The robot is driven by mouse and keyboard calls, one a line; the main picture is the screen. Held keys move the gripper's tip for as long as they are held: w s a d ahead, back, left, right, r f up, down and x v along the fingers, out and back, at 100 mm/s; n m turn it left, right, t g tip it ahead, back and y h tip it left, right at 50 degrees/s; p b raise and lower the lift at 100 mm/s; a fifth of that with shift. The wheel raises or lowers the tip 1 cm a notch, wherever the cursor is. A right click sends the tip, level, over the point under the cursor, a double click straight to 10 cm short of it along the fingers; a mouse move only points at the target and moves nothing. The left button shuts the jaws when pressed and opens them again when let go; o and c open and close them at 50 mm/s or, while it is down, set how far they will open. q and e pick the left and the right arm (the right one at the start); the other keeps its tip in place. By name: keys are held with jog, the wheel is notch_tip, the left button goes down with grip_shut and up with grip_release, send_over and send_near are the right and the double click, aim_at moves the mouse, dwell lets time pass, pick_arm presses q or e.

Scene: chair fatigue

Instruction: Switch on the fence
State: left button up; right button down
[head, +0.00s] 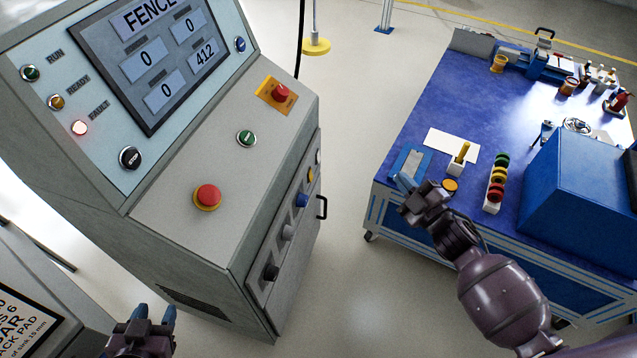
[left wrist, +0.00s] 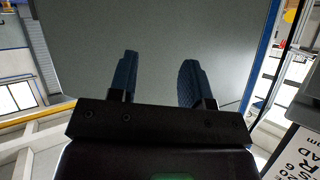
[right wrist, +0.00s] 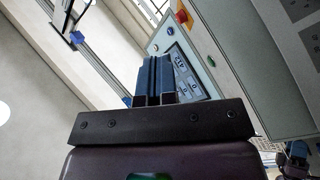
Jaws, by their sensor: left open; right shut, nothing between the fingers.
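The grey control cabinet (head: 165,215) stands at left in the head view. Its screen (head: 150,58) reads FENCE, with three boxes showing 0 and one showing 412. The FAULT lamp (head: 80,128) glows. The sloping desk holds a green button (head: 246,138), a red mushroom button (head: 207,197) and a red button on a yellow plate (head: 281,93). Several coloured knobs, one blue (head: 302,199), line the side panel; no labels for them are readable. My left gripper (head: 155,314) is open and empty, low before the cabinet. My right gripper (head: 403,181) is shut and empty, by the blue table.
Open floor (head: 345,150) lies between cabinet and table. A grey cabinet with a printed sign (head: 25,325) is at lower left.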

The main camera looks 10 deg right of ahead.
aim_at(311, 176)
pick_arm(q)
notch_tip(311, 176, down, 14)
jog(key=s+d+m+g+b, duration=0.1)
jog(key=s+g+b, duration=0.1)
jog(key=b, duration=1)
jog(key=shift+s+h+b, duration=0.3)
jog(key=shift+s+b, duration=0.05)
jog(key=shift+b, duration=0.05)
pick_arm(e)
jog(key=w+a+f+n+g+y, duration=0.1)
jog(key=w+f+n+g+y, duration=0.2)
jog(key=w+f+n+g, duration=0.2)
jog(key=w+a+f+n+g+y, duration=0.2)
jog(key=w+f+n+g+y, duration=0.2)
jog(key=w+f+n, duration=0.4)
notch_tip(311, 176, down, 5)
jog(key=n+g, duration=0.1)
jog(key=n, duration=0.2)
jog(key=shift+a+f+y, duration=0.15)
jog(key=shift+a+y, duration=0.15)
